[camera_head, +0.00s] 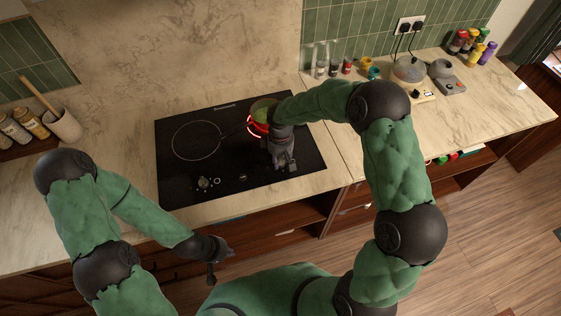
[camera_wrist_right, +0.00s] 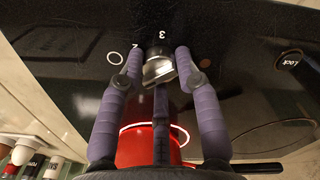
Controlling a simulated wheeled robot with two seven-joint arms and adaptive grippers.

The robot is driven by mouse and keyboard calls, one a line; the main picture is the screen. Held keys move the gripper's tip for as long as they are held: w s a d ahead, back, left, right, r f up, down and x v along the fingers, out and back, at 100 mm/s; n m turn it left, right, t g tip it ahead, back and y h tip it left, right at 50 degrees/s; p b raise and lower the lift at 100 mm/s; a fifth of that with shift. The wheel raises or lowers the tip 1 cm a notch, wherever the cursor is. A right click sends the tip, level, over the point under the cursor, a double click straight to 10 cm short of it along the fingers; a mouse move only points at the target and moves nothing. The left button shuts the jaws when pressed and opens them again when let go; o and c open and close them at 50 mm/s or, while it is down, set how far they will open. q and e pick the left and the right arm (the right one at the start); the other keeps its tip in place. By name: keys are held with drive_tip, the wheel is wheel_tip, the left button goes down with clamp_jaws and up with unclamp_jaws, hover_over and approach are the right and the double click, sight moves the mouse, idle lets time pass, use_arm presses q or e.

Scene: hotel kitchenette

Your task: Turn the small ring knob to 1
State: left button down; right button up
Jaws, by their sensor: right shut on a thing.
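The small ring knob (camera_wrist_right: 158,68) is a silver knob on the black cooktop (camera_head: 175,183). In the right wrist view a white 3 and 2 are printed beside it, with a small white circle mark further left. My right gripper (camera_wrist_right: 159,70) is shut on the knob, one purple finger on each side. In the head view my right gripper (camera_head: 284,165) is over the front right of the cooktop and hides this knob. Which mark the knob points to is hard to tell. My left gripper (camera_head: 213,275) hangs in front of the counter, away from the cooktop; its fingers are unclear.
A red pot (camera_head: 257,128) with green contents stands on a glowing red ring behind my right gripper; its black handle (camera_wrist_right: 262,168) shows in the wrist view. Another knob (camera_head: 204,184) sits at the cooktop's front left. Jars and a utensil crock (camera_head: 64,126) stand far left.

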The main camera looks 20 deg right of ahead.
sight(280, 160)
drive_tip(key=shift+m+b, duration=0.3)
drive_tip(key=shift+m, duration=0.3)
drive_tip(key=o, duration=1.2)
drive_tip(key=shift+c, duration=0.2)
drive_tip(key=shift+r, duration=0.1)
wheel_tip(280, 160, up, 12)
